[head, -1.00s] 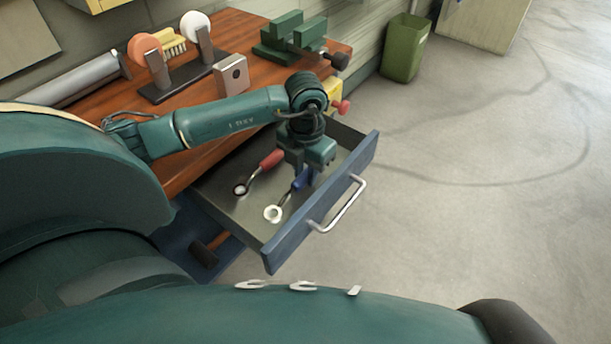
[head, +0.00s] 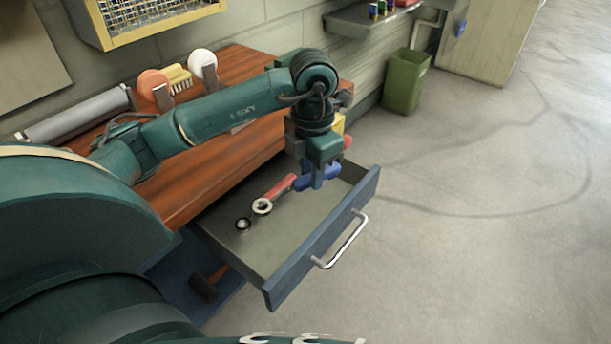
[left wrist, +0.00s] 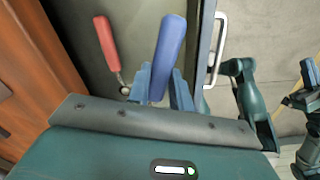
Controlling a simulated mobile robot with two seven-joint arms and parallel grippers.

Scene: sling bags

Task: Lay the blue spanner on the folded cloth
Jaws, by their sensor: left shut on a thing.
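The blue spanner (head: 331,171) is held in my left gripper (head: 315,180) above the open drawer. Its ring end points down-left in the head view. My left gripper is shut on the blue handle, which also stands up between the fingers in the left wrist view (left wrist: 169,50). The spanner looks clear of the drawer floor. I cannot make out the folded cloth in any view.
A red-handled spanner (head: 281,187) lies in the drawer (head: 285,240), whose front has a metal handle (head: 345,240). The wooden bench (head: 215,155) carries a grey roll (head: 75,115) and a brush (head: 178,78). A green bin (head: 406,82) stands on open floor.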

